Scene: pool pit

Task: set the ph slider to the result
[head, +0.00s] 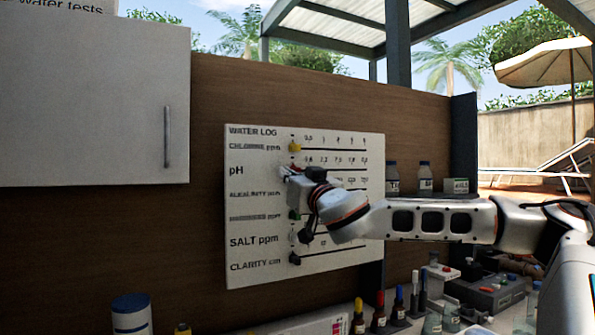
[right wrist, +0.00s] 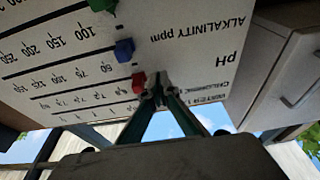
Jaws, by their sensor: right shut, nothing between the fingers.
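The white water log board (head: 255,270) hangs on the brown wall, with labelled rows and a slider on each. In the right wrist view the board is upside down, and the red pH slider (right wrist: 139,82) sits at the label end of its row. My right gripper (head: 287,171) is at the pH row and largely hides that slider in the head view. In the right wrist view its fingertips (right wrist: 158,82) are shut and empty, close beside the red slider on the label side. I cannot tell whether they touch. My left gripper is out of view.
The yellow chlorine slider (head: 295,147) is just above my gripper. The blue alkalinity slider (right wrist: 124,50) and green slider (right wrist: 103,5) are on neighbouring rows. A white cabinet (head: 90,100) is at left. Bottles (head: 425,177) stand right of the board, and more clutter lies below.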

